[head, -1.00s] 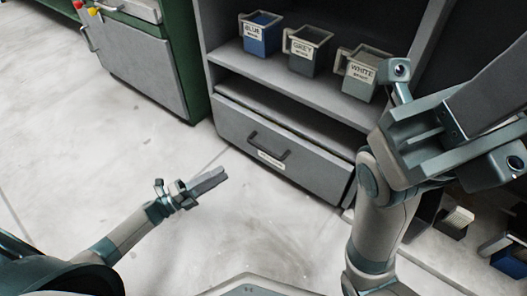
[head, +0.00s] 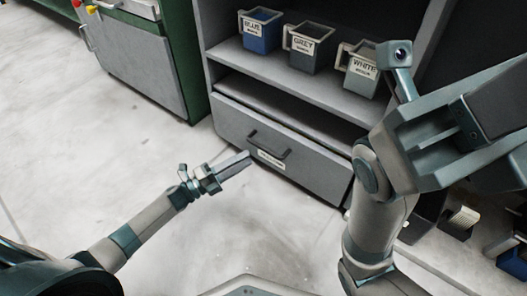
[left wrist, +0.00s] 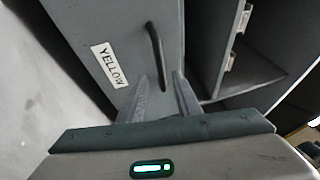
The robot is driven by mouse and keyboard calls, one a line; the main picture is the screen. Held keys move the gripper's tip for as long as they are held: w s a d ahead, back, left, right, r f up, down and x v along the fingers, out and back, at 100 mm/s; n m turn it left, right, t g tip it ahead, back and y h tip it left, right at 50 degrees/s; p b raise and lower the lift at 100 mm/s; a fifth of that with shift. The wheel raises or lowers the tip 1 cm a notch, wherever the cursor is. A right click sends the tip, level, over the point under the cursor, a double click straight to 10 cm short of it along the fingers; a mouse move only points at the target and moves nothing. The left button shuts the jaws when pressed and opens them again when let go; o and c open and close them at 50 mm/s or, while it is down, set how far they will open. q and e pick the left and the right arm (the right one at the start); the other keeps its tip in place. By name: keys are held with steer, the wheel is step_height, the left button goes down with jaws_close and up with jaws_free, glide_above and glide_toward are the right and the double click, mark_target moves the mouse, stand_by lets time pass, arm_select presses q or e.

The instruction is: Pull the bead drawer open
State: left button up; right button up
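The bead drawer (head: 300,155) is a grey front low in the grey cabinet, and it looks shut. Its dark bar handle (head: 268,147) sits above a white label, which reads YELLOW in the left wrist view (left wrist: 109,65). My left gripper (head: 248,160) is just in front of the drawer, close to the handle. In the left wrist view its two fingers are apart, and the handle (left wrist: 155,52) lies ahead, roughly in line with the gap between them. Contact cannot be told. My right arm's end (head: 430,135) is large at the right, its finger opening unclear.
Blue (head: 260,32), grey (head: 304,55) and white (head: 361,75) labelled bins stand on the shelf above the drawer. A green-framed cabinet (head: 140,62) stands at the left. The floor before the drawer is clear. Dark bins lie at the lower right.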

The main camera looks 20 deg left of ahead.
mark_target(264, 149)
arm_select(q)
steer(key=b+x, duration=0.2)
steer(key=x, duration=0.6)
steer(key=shift+r, duration=0.1)
jaws_close()
